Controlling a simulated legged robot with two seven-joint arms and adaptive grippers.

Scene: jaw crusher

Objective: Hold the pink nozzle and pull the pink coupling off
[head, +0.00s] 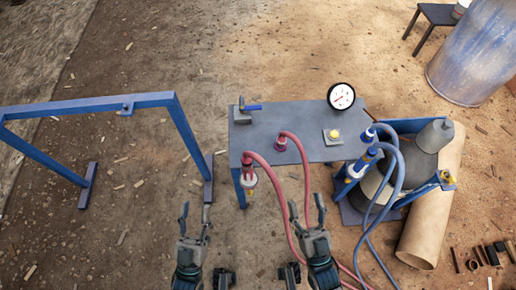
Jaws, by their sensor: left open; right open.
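A pink coupling (247,160) sits at the end of a pink hose by the front left edge of the grey table. Directly below it hangs the nozzle (249,180), pale with a pink band and a yellow tip; the two look joined, but the seam is too small to tell. A second pink fitting (281,143) stands on the tabletop with its own pink hose. My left gripper (195,210) is open and empty, in front and left of the nozzle. My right gripper (307,205) is open and empty, in front and right of it, close to the pink hoses.
The grey table (300,116) carries a gauge (341,96), a yellow button (334,135) and a blue-handled valve (250,107). Blue hoses (395,185) and a blue coupling (368,155) are at its right. A blue frame (85,104) stands left; the floor between is clear.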

